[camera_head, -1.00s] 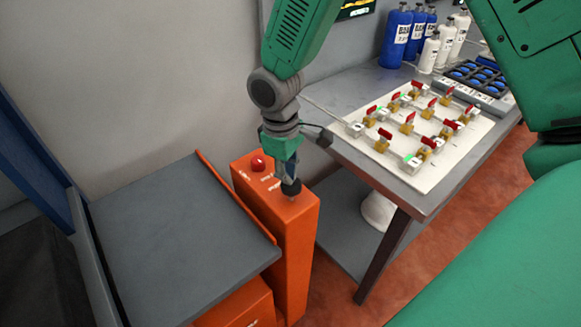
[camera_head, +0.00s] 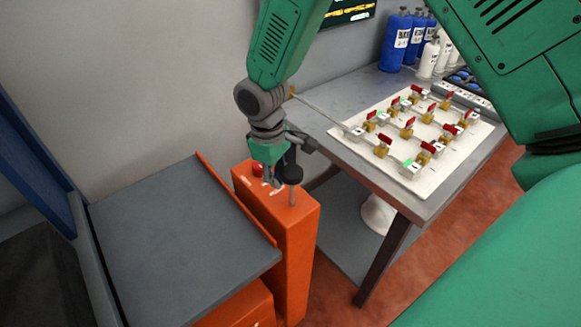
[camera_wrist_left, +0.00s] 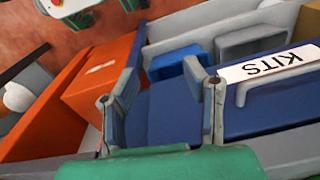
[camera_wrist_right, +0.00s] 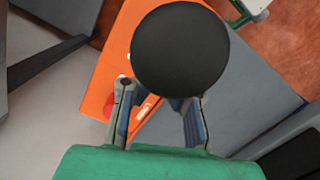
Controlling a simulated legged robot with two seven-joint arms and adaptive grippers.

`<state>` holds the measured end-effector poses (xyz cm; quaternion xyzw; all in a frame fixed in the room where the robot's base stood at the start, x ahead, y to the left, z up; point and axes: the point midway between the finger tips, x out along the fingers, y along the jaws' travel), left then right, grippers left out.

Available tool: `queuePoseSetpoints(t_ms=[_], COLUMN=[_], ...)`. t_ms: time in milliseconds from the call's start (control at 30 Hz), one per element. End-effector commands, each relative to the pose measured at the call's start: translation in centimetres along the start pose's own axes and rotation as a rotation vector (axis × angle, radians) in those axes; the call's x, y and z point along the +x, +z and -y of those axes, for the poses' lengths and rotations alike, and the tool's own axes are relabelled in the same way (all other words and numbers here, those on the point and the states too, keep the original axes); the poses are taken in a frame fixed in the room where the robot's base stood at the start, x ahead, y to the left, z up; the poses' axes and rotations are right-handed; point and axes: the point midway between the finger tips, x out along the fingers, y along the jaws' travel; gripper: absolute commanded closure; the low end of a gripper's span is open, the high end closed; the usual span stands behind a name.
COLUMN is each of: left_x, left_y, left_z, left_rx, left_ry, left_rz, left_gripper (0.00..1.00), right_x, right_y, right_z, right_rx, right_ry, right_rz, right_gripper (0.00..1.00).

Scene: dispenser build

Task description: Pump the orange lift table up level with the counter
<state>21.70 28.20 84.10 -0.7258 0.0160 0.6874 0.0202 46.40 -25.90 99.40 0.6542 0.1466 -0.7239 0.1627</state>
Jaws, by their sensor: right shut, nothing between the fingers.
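The orange lift table has a bare grey top (camera_head: 175,235) with an orange lip (camera_head: 235,198) along its right side. Its orange pump column (camera_head: 290,245) stands between the top and the counter (camera_head: 430,200). A black pump knob (camera_head: 291,173) stands raised on a rod above the column. My right gripper (camera_head: 272,183) is shut and empty, just left of the knob. In the right wrist view the knob (camera_wrist_right: 181,50) hides the fingertips; contact cannot be told. My left gripper (camera_wrist_left: 165,65) is open and empty above a blue crate (camera_wrist_left: 255,110) labelled KITS.
A white valve board (camera_head: 445,165) with red handles lies on the counter. Blue bottles (camera_head: 395,42) and white bottles (camera_head: 430,57) stand behind it. A red button (camera_head: 257,169) sits on the column top. A blue frame (camera_head: 35,160) stands left of the table.

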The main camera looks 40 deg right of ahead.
Motion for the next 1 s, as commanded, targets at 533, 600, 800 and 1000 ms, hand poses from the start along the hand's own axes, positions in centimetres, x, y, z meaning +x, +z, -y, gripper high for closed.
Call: queuePoseSetpoints(t_ms=[533, 600, 800, 1000], left_x=[0.0, 0.0, 0.0, 0.0], left_y=[0.1, 0.1, 0.1, 0.1], left_z=[0.0, 0.0, 0.0, 0.0], left_rx=[0.000, 0.000, 0.000, 0.000], left_ry=[0.000, 0.000, 0.000, 0.000], left_rz=[0.002, 0.003, 0.003, 0.002], left_gripper=[0.60, 0.60, 0.60, 0.60], right_x=[-9.6, -10.5, -11.7, -11.7], right_y=[-0.3, -0.4, -0.4, -0.3], right_z=[-0.1, -0.1, -0.1, -0.1], right_rx=[0.000, 0.000, 0.000, 0.000], right_ry=[0.000, -0.001, -0.002, -0.002], right_rz=[-0.002, -0.001, 0.002, 0.003], right_gripper=[1.00, 1.00, 1.00, 1.00])
